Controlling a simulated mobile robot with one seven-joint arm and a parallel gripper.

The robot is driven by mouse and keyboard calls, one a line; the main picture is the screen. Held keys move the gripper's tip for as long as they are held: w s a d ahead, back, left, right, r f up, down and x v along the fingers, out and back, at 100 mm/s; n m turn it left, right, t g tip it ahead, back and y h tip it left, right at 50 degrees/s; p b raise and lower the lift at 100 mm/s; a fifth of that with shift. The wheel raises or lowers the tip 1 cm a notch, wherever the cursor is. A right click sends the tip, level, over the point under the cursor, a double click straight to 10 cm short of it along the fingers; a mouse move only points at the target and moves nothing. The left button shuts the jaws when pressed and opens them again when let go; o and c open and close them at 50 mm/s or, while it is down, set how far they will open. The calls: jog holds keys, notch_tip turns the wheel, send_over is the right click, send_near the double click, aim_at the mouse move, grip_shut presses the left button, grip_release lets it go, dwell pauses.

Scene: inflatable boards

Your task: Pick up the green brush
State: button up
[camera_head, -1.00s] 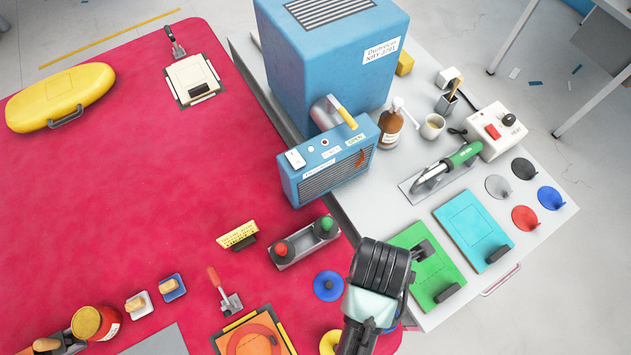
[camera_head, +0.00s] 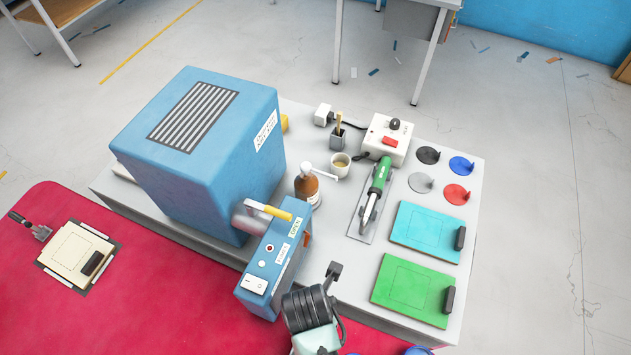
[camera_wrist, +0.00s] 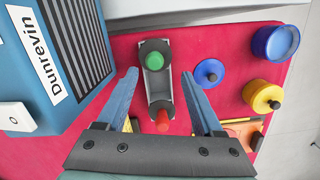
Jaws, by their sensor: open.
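No brush that is clearly green shows in the current views. A green-handled tool (camera_head: 380,174) with a metal end lies on a grey plate on the grey bench. A thin tan-handled item, perhaps a brush, stands in a small dark pot (camera_head: 337,139). My gripper (camera_wrist: 162,82) is open and empty in the wrist view, above a grey tray (camera_wrist: 159,88) with a green knob (camera_wrist: 154,57) and a red knob (camera_wrist: 162,122). In the head view my arm's end is at the bottom centre, beside the bench, and its fingertips are hard to make out.
A large blue box (camera_head: 200,150) and a smaller blue unit (camera_head: 272,262) stand left of the green-handled tool. A brown bottle (camera_head: 307,188), a cup (camera_head: 340,165) and a white control box (camera_head: 386,138) are near it. Turquoise (camera_head: 426,232) and green (camera_head: 412,288) boards lie in front.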

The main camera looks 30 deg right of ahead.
jog(key=shift+w+d+f+p, duration=0.1)
jog(key=shift+w+f+p, duration=0.1)
jog(key=shift+f, duration=0.65)
jog(key=shift+w+a+f+p, duration=0.1)
jog(key=shift+w+f+p, duration=0.05)
jog(key=shift+f, duration=0.65)
jog(key=shift+w+d+f+p, duration=0.1)
jog(key=shift+w+f+p, duration=0.1)
jog(key=shift+f, duration=0.65)
jog(key=shift+d+f, duration=0.1)
jog(key=shift+f, duration=0.55)
grip_shut()
